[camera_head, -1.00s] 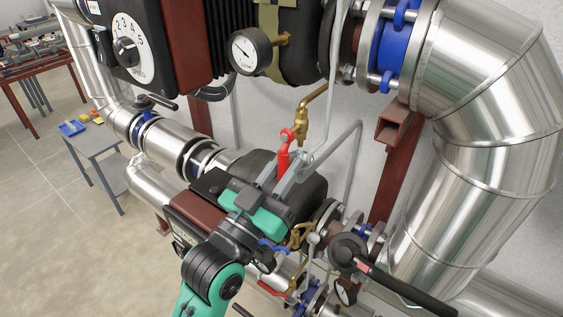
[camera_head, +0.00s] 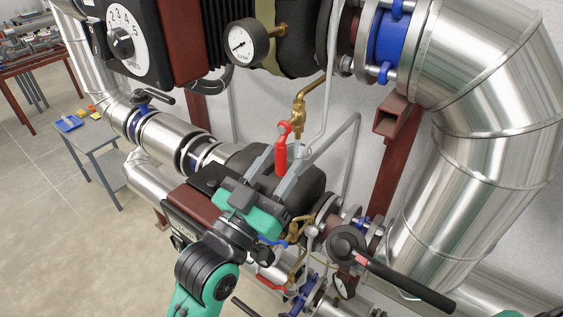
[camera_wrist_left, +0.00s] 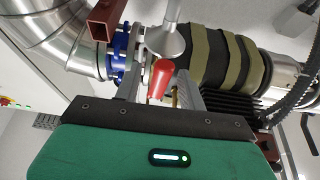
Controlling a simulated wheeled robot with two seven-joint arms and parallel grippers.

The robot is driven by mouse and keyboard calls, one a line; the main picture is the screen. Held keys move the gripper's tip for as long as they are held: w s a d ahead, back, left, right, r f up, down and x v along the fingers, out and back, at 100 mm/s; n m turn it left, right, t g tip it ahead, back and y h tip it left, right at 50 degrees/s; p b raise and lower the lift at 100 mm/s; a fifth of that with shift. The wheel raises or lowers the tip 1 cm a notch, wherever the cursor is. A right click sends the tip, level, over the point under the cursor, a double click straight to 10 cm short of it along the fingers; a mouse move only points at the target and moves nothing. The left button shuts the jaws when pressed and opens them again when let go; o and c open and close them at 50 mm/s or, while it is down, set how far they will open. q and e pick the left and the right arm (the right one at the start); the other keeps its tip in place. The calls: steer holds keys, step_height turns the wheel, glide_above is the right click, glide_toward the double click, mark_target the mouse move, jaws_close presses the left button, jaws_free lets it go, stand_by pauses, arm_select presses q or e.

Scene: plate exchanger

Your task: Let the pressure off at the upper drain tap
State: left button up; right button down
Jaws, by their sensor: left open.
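The upper drain tap (camera_head: 299,116) is a brass valve on a bent brass pipe, with a red lever handle (camera_head: 281,158) hanging down. My left gripper (camera_head: 279,165) is open, and its two grey fingers point up from below around the handle. In the left wrist view the red handle (camera_wrist_left: 160,78) lies between the open fingers (camera_wrist_left: 158,85). Whether either finger touches it I cannot tell. A grey funnel-like piece (camera_wrist_left: 166,42) sits above the handle there.
A pressure gauge (camera_head: 240,44) is above left of the tap. Below are brass fittings (camera_head: 299,230) with a blue lever (camera_head: 271,241), a red lever (camera_head: 271,288) and a large black-handled valve (camera_head: 405,282). A thick silver pipe (camera_head: 460,150) blocks the right side.

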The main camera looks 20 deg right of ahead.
arm_select(q)
steer(key=b+v, duration=0.4)
steer(key=v, duration=0.8)
steer(key=shift+s+a+f, duration=0.2)
